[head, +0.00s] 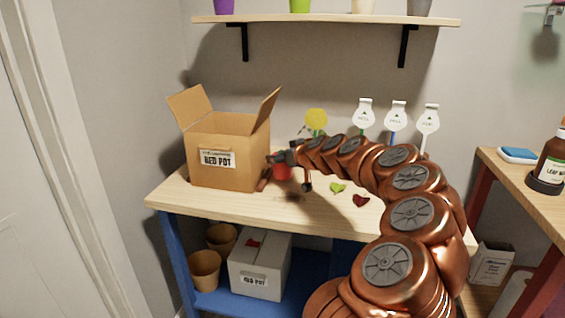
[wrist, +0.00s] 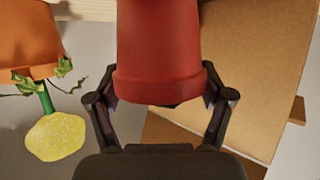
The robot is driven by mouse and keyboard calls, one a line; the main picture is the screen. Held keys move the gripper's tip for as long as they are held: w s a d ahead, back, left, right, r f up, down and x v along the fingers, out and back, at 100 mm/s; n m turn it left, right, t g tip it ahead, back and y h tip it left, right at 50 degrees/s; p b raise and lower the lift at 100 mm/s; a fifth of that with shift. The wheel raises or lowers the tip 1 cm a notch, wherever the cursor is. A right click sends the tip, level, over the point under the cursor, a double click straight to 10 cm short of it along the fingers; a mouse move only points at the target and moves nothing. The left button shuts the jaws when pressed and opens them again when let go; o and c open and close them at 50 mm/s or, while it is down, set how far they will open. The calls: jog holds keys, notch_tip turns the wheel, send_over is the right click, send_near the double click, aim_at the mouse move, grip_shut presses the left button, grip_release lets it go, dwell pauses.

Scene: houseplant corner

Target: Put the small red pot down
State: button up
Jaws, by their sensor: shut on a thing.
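The small red pot (head: 283,174) is in my gripper (head: 281,160), just right of the open cardboard box labelled RED POT (head: 235,172). In the wrist view my gripper (wrist: 160,90) has one finger on each side of the red pot (wrist: 158,45), near its rim, and is shut on it. The pot is over the wooden bench top (head: 215,205). A dark shadow lies on the wood below it; I cannot tell how far the pot is above the top. The cardboard box (wrist: 250,75) shows beside it.
A yellow disc (head: 316,119) stands behind my arm; the wrist view shows it (wrist: 55,137) by an orange pot (wrist: 30,40). White tags (head: 363,113) stand along the back. Green (head: 337,187) and dark red (head: 360,200) pieces lie right of my gripper. The bench's front left is clear.

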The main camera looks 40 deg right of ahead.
jog(key=shift+f, duration=0.85)
jog(key=shift+f+b, duration=0.2)
jog(key=shift+b, duration=0.1)
jog(key=o, duration=1.2)
jog(key=shift+r, duration=0.15)
jog(key=shift+r+p, duration=0.15)
jog(key=shift+p, duration=0.25)
jog(key=shift+s, duration=0.35)
jog(key=v, duration=1.1)
jog(key=shift+s+r, duration=0.1)
jog(key=shift+r, duration=0.05)
